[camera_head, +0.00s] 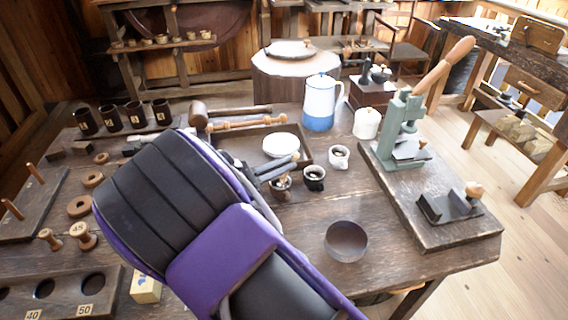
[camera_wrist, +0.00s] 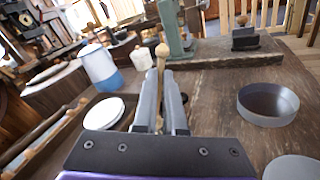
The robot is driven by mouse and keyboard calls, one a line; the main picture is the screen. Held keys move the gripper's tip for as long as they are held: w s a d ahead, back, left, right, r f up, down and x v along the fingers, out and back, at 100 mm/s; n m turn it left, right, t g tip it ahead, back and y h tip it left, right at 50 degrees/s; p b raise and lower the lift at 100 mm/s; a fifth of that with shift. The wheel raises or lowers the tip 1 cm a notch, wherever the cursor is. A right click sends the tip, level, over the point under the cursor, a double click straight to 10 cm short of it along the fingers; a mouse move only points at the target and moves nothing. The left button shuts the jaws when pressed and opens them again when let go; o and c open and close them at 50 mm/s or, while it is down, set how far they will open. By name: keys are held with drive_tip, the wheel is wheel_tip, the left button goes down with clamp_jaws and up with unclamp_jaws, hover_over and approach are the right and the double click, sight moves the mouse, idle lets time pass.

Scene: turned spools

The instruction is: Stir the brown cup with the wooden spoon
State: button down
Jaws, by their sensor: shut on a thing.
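My gripper (camera_head: 292,168) is shut on the wooden spoon, and it also shows in the wrist view (camera_wrist: 163,78). The spoon's pale rounded end (camera_wrist: 162,50) rises between the two fingers. In the head view a small brown cup (camera_head: 281,187) stands under the fingertips, partly covered by them. I cannot tell whether the spoon's lower end is inside the cup. The brown cup is hidden in the wrist view.
A white plate (camera_head: 281,145) lies on a tray behind the gripper. A blue-and-white jug (camera_head: 319,102) and a white lidded pot (camera_head: 366,123) stand at the back. A green press (camera_head: 402,140) is on a board at right. A round dark bowl (camera_head: 346,241) sits in front.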

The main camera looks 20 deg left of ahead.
drive_tip(key=shift+w+a+f, duration=0.15)
drive_tip(key=shift+a+f, duration=0.1)
drive_tip(key=shift+f, duration=0.4)
drive_tip(key=shift+w+a+f, duration=0.1)
drive_tip(key=shift+a+f, duration=0.15)
drive_tip(key=shift+f, duration=0.4)
drive_tip(key=shift+w+d, duration=0.15)
drive_tip(key=shift+d, duration=0.05)
drive_tip(key=shift+w+f, duration=0.1)
